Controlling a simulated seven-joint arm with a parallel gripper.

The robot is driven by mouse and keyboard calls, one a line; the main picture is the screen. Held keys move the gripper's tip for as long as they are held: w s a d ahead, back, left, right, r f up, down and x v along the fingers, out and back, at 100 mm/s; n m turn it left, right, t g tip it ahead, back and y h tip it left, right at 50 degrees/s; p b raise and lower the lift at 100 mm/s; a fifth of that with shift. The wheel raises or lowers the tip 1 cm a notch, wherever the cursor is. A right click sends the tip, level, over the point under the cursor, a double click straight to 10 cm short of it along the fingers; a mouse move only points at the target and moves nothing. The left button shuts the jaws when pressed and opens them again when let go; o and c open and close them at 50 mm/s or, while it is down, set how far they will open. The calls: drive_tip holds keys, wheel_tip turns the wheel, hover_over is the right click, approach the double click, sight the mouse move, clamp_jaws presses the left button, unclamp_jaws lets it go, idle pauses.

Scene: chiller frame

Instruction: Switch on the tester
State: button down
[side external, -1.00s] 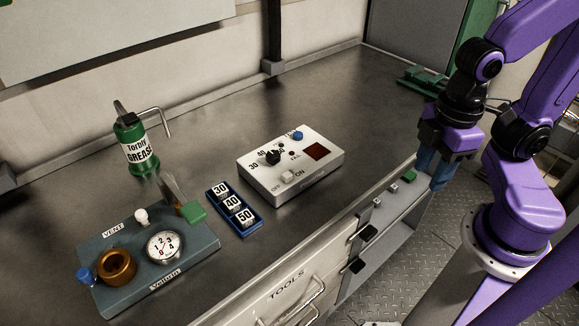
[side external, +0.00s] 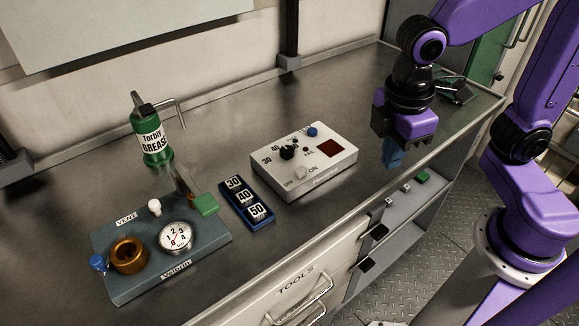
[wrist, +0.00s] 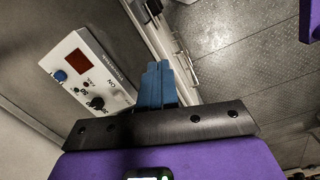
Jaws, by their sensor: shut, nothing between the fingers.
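The tester is a white box (side external: 330,172) on the steel bench, with a dark red display (side external: 330,148), a black knob (side external: 288,152), a blue button (side external: 313,132) and a pale switch (side external: 300,172) marked OFF and ON near its front edge. It also shows at the left of the wrist view (wrist: 93,45). My gripper (side external: 393,158) is shut and empty, with blue fingers pointing down. It is to the right of the tester, apart from it, near the bench's front edge. In the wrist view the closed fingers (wrist: 157,85) are beside the tester.
A blue tray (side external: 262,222) holds number blocks 30, 40 and 50 left of the tester. A grey vent unit (side external: 205,250) with a gauge and brass ring stands farther left. A green grease can (side external: 152,140) stands behind it. The bench behind the tester is clear.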

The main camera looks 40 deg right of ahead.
sight(300, 173)
drive_tip(key=w+a+n+h, duration=0.3)
drive_tip(key=w+a, duration=1.3)
drive_tip(key=a, duration=0.1)
drive_tip(key=shift+a+f+n, duration=0.15)
drive_tip(key=shift+f+n, duration=0.25)
drive_tip(key=shift+f, duration=0.05)
drive_tip(key=x, duration=1)
drive_tip(key=shift+s+d, duration=0.15)
drive_tip(key=shift+d, duration=2)
